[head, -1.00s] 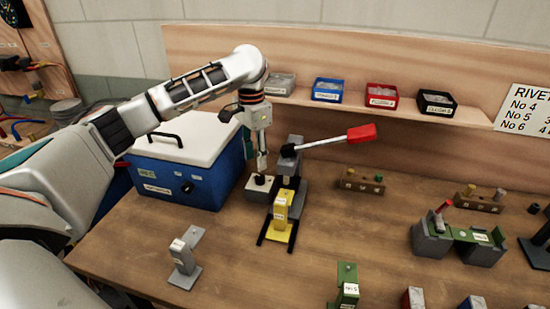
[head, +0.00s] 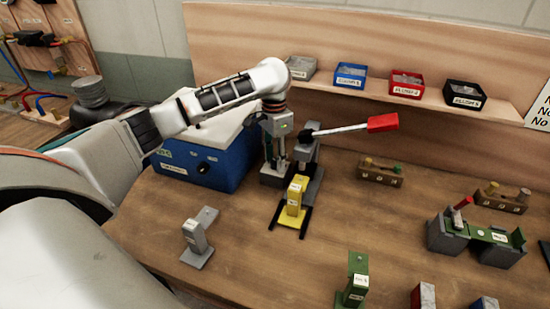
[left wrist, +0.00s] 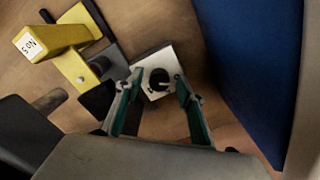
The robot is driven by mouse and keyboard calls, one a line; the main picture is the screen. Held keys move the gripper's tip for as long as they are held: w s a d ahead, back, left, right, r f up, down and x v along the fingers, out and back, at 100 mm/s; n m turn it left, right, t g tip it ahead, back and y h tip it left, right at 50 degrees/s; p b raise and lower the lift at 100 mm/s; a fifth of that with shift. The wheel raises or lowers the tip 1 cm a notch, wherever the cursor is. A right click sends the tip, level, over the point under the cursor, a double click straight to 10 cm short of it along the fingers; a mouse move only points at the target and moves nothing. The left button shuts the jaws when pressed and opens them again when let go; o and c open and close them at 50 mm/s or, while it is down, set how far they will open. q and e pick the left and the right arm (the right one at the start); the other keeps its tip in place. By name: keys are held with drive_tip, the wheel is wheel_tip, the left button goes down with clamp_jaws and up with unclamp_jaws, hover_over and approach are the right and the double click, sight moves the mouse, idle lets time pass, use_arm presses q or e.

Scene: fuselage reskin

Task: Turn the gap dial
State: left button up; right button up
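The gap dial (left wrist: 159,78) is a round black knob with a pale mark, on a small light-grey box (left wrist: 151,66) in the left wrist view. In the head view the box (head: 271,180) sits beside the dark lever press (head: 307,160), and the knob is hidden by my gripper. My left gripper (head: 276,160) points down over the box. In the left wrist view my left gripper (left wrist: 158,88) is open, its two teal fingers apart on either side of the dial with nothing held. Contact with the knob cannot be told. My right gripper is in no view.
A blue case with a white lid (head: 205,160) stands close left of the box. The press's red-handled lever (head: 382,123) reaches right. A yellow block (head: 294,198) stands in front, and a grey bracket (head: 197,240) nearer.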

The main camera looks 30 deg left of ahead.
use_arm(q)
clamp_jaws()
drive_tip(key=m, duration=0.5)
drive_tip(key=shift+m, duration=0.3)
drive_tip(key=m, duration=0.6)
drive_tip(key=shift+w, duration=0.1)
idle(0.5)
unclamp_jaws()
